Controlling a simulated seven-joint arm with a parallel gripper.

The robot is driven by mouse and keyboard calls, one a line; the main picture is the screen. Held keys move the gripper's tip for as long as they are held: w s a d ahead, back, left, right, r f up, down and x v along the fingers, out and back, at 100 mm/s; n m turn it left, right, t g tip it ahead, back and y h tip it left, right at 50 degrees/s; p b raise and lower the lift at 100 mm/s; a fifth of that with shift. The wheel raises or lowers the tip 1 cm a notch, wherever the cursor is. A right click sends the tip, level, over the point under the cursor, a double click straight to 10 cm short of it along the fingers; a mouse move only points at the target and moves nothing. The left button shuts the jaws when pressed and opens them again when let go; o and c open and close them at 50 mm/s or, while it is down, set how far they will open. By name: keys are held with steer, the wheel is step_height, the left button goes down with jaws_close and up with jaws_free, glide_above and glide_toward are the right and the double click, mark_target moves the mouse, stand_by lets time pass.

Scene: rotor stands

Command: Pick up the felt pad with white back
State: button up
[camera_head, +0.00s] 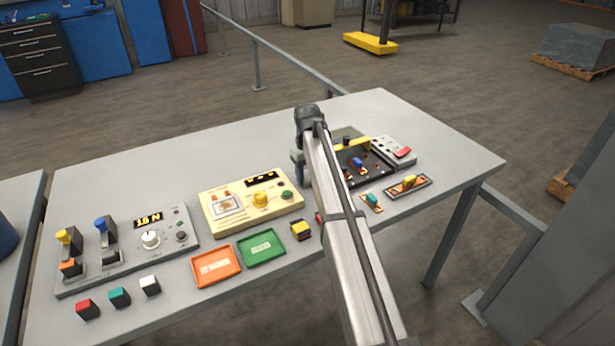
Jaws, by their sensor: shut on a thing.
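My gripper (297,175) is at the far end of my arm, low over the table between the cream panel and the dark panel. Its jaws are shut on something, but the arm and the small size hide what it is. I cannot clearly make out a felt pad with a white back. A small block with a white top (149,284) stands at the front left of the table, apart from the gripper. It is beside a teal block (119,297) and a red block (87,309).
On the grey table (130,180) are a lever panel (125,250), a cream panel (250,200), a dark panel (372,165), an orange tray (197,275), a green tray (244,254) and a yellow-black block (300,230). The table's back left is clear.

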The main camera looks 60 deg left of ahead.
mark_target(306, 174)
step_height(306, 174, up, 10)
stand_by(0.5)
steer(key=shift+f, duration=0.1)
steer(key=o, duration=0.5)
steer(key=c, duration=0.6)
steer(key=shift+s+a, duration=0.1)
steer(key=shift+s, duration=0.2)
steer(key=shift+c, duration=0.2)
steer(key=s+d+r, duration=0.1)
steer(key=s+r, duration=0.1)
steer(key=s, duration=2.8)
steer(key=shift+d+r, duration=0.15)
steer(key=shift+d, duration=0.2)
